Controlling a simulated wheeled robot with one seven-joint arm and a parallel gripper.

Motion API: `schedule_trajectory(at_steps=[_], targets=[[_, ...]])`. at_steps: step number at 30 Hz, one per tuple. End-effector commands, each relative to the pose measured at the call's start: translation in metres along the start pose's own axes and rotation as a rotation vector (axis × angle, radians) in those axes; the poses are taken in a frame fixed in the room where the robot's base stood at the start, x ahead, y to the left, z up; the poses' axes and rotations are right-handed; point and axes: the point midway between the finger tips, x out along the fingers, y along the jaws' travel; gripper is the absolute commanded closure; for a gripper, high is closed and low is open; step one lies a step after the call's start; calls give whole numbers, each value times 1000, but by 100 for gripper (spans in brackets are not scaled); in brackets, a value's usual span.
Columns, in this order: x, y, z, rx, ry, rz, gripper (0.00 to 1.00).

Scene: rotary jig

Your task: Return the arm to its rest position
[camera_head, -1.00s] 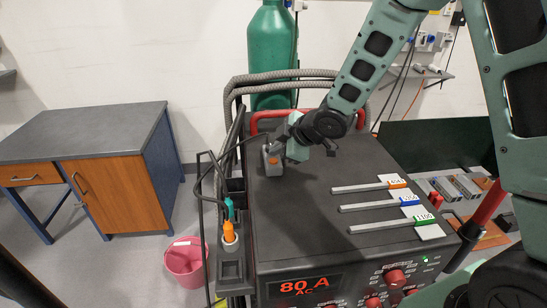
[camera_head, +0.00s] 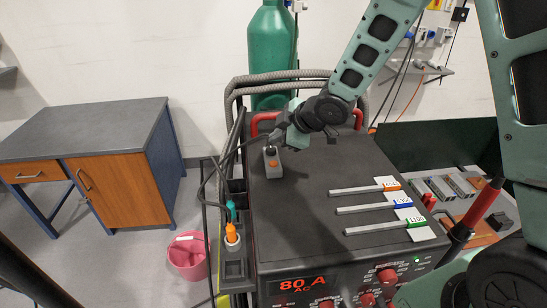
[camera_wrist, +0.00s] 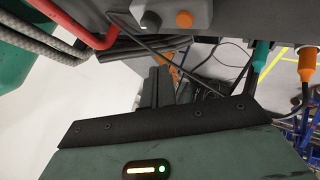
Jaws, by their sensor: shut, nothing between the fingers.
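My gripper (camera_head: 272,139) is at the end of my arm, above the rear left of the dark welding machine top (camera_head: 300,205). It is shut and empty, and its fingers (camera_wrist: 158,88) also show in the wrist view. A small grey box (camera_head: 273,172) with an orange button and a black knob sits on the machine top just below my gripper. It also shows at the top of the wrist view (camera_wrist: 160,14). Whether the fingertips clear the box's knob is hard to tell in the head view.
A red rail (camera_head: 262,118), grey hoses (camera_head: 240,84) and a green cylinder (camera_head: 272,45) stand behind. Three rods (camera_head: 365,189) with labelled tags lie on the machine's right. A holder with an orange plug (camera_head: 232,233) is at its left. Floor near the pink bin (camera_head: 189,258) is partly free.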

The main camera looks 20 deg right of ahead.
Motion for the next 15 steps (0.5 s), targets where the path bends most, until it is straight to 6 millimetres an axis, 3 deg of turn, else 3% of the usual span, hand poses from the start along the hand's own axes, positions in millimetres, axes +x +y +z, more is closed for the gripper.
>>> schedule_trajectory(at_steps=[12,15], targets=[[0,0,0,0,0,0,100],[-3,-13,-7,33,-28,-14,100]])
